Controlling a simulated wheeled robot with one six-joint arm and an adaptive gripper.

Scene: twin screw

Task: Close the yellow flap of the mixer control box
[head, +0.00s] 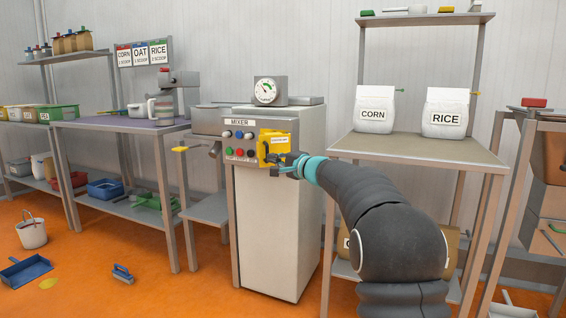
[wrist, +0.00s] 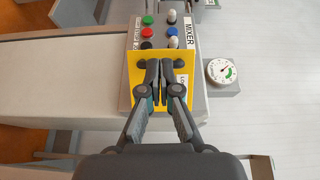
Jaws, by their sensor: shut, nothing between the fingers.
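The mixer control box (head: 234,128) has a panel of coloured buttons and a MIXER label. Its yellow flap (head: 268,136) is at the right side of the panel in the head view. In the wrist view the yellow flap (wrist: 136,90) lies beyond my fingers, with the buttons above it uncovered. My gripper (head: 285,166) is shut and empty, in front of the flap's lower right part. In the wrist view my fingertips (wrist: 165,64) overlap the flap and hide its middle. I cannot tell whether they touch it, or how far the flap stands from the panel.
A dial gauge (head: 265,91) stands on top of the mixer; it also shows in the wrist view (wrist: 221,71). A yellow-ended handle (head: 181,149) sticks out at the left. A table (head: 420,150) with CORN and RICE bags stands close on the right, behind my arm.

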